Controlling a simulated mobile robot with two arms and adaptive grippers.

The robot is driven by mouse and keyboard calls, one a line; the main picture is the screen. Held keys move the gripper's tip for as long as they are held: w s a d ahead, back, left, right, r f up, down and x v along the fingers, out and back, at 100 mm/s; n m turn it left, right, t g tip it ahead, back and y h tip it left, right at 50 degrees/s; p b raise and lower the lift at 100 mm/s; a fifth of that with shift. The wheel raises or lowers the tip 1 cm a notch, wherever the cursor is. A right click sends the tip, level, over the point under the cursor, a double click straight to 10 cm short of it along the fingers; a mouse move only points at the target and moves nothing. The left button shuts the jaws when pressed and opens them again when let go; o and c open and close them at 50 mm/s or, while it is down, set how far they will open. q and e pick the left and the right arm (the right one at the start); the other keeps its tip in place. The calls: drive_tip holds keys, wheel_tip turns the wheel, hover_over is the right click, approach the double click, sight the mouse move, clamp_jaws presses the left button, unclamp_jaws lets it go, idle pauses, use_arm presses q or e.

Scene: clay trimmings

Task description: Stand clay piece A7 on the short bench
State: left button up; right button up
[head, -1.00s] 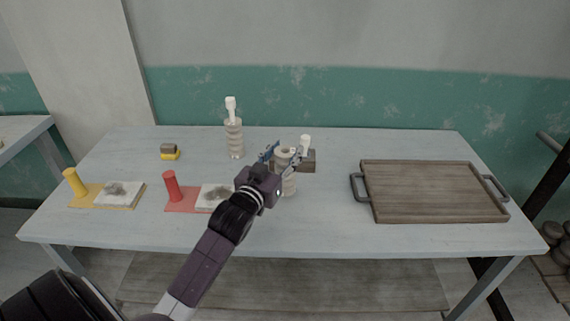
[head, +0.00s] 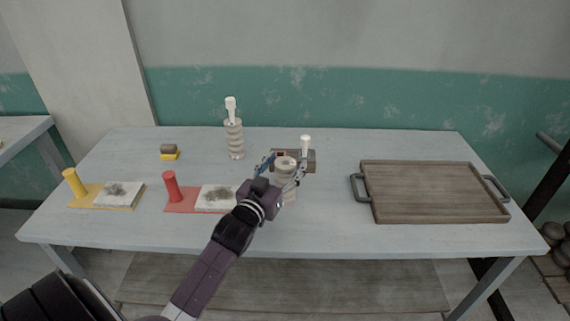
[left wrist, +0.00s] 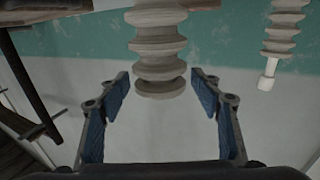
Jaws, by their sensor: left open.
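A second ribbed piece (head: 234,140) with a white top stands behind left. I cannot tell which surface is the short bench.
A brown block (head: 308,163) with a white-topped item (head: 305,144) is just behind the gripper. A wooden tray (head: 430,190) lies on the right. The table's back right is clear.

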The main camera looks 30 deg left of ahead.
use_arm(q)
drive_tip(key=shift+r, duration=0.15)
drive_tip(key=shift+s+p, duration=0.3)
drive_tip(key=shift+s, duration=0.15)
drive_tip(key=s+d+p, duration=0.1)
drive_tip(key=s+p, duration=0.2)
drive_tip(key=s, duration=0.8)
drive_tip(key=shift+d, duration=0.4)
